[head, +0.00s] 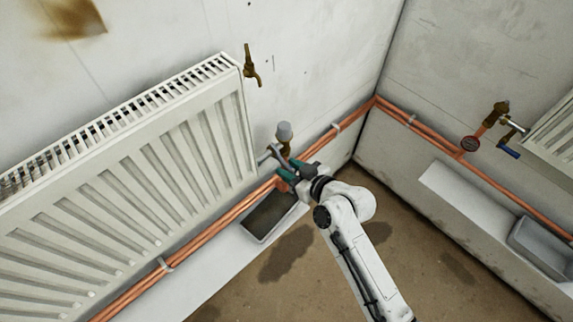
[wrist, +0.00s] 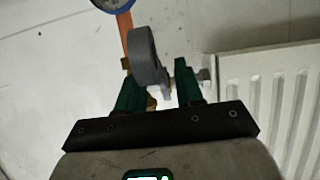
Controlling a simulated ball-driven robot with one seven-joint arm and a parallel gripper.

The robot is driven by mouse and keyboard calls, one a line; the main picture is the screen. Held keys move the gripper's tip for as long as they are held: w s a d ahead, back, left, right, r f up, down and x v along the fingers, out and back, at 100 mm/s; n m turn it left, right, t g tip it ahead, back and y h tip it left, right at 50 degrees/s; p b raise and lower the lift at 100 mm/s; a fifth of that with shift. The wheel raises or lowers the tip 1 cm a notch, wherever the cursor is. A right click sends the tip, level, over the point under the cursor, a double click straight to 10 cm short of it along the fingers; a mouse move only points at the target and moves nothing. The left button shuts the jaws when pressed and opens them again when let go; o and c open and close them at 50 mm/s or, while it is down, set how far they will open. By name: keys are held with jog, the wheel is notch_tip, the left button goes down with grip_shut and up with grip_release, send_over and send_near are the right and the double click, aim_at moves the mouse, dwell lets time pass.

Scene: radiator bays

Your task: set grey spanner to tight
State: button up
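A grey, rounded piece (wrist: 146,55), which looks like the grey spanner, stands at the fingertips in the wrist view. It partly covers the left fingertip, and a paler grey part runs down between the fingers. I cannot tell whether either finger touches the grey piece.
A white radiator (head: 130,190) fills the left. Copper pipes (head: 210,238) run along the wall bottom. A grey tray (head: 268,218) lies on the ledge below my gripper. The brown floor is open.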

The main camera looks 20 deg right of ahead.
jog(key=shift+x, duration=1)
grip_shut()
